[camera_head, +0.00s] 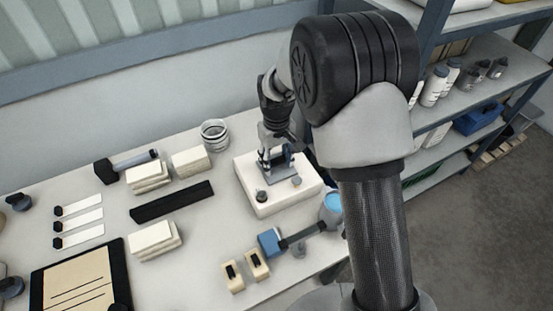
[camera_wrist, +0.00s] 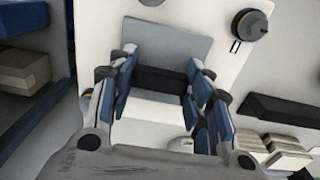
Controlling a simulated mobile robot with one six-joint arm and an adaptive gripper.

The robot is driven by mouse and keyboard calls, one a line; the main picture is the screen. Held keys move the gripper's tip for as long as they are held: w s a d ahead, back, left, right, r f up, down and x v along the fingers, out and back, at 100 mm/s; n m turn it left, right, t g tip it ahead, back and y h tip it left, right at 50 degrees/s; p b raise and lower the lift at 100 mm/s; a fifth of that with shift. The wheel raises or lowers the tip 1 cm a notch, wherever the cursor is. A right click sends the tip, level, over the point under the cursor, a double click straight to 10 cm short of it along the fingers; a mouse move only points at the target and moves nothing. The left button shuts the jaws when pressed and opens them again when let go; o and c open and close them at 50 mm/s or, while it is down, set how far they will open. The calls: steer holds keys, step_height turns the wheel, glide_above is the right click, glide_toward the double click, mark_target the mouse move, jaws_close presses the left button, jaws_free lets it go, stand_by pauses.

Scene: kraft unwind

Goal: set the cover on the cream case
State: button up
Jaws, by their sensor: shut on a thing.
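The cream case (camera_head: 270,205) stands on the table below my gripper, and its pale top (camera_wrist: 98,30) also shows in the wrist view. A flat grey cover (camera_wrist: 170,40) with a dark grip block (camera_wrist: 160,80) lies between my fingers. My gripper (camera_head: 276,157) is shut on the cover, over the back part of the case; its blue-padded fingers (camera_wrist: 160,76) flank the block in the wrist view. Whether the cover touches the case top is unclear. The fingers hide part of the cover in the head view.
A dark knob (camera_head: 261,196) stands on the case's front left. A blue-headed tool (camera_head: 270,241) lies in front of the case, and a black bar (camera_head: 172,201) lies to its left. A jar (camera_head: 215,134) stands behind left. Shelves (camera_head: 480,100) rise at right.

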steer(key=o, duration=1.1)
steer(key=shift+f, duration=0.1)
steer(key=shift+o, duration=0.2)
steer(key=s+d+r+m+t, duration=0.1)
steer(key=s+d+r, duration=0.15)
steer(key=r, duration=0.75)
steer(key=s+d+r, duration=0.1)
steer(key=s+r, duration=0.2)
steer(key=r, duration=0.6)
steer(key=s+d+r+m+t, duration=0.1)
steer(key=s+d, duration=0.2)
steer(key=s, duration=0.8)
steer(key=s+d+r+m+t, duration=0.2)
steer(key=s+d, duration=0.2)
steer(key=s, duration=0.7)
steer(key=shift+s+m+t, duration=0.2)
steer(key=shift+m+t, duration=0.1)
